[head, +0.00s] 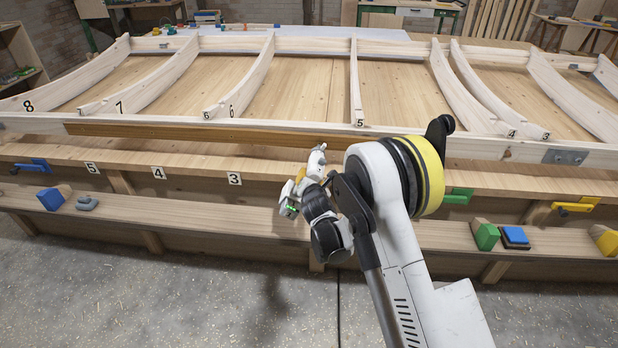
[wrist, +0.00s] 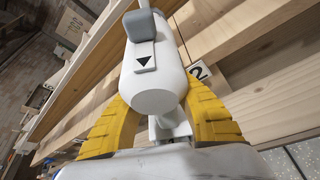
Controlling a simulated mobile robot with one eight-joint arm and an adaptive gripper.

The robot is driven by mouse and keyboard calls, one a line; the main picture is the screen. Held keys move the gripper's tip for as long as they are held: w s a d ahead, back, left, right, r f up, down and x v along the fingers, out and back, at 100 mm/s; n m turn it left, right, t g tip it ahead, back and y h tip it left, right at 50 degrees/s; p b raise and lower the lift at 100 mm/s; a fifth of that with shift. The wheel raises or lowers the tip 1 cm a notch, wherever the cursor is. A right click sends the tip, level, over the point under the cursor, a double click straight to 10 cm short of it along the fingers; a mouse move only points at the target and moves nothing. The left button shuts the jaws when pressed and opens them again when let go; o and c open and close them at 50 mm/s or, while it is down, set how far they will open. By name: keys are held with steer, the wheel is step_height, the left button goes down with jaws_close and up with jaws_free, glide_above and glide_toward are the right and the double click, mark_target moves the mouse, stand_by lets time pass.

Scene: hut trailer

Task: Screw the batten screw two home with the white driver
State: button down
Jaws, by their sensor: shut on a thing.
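The white driver (wrist: 155,65) fills the middle of the wrist view, a white body with a black triangle and a grey part at its upper end. My gripper (wrist: 160,112) has its yellow fingers shut on it from both sides. In the head view my gripper (head: 302,190) holds the driver (head: 317,161) by the front of the bench, just below the long brown batten (head: 200,131). The batten lies along the frame's front rail. Batten screw two cannot be made out. A label "2" (wrist: 199,71) shows on the wood behind the driver.
Curved numbered ribs (head: 355,80) rise behind the batten. Labels 5, 4 and 3 (head: 234,179) mark the bench front. A blue clamp (head: 38,165), green clamp (head: 458,196) and yellow clamp (head: 575,205) hang there. Coloured blocks, one green (head: 486,235), sit on the lower ledge.

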steer(key=shift+w, duration=0.55)
steer(key=shift+w+r, duration=0.1)
steer(key=shift+w, duration=0.75)
stand_by(1.9)
steer(key=shift+s, duration=1.5)
steer(key=s+d, duration=0.4)
steer(key=d, duration=0.2)
steer(key=shift+s+d, duration=0.15)
steer(key=shift+d, duration=0.25)
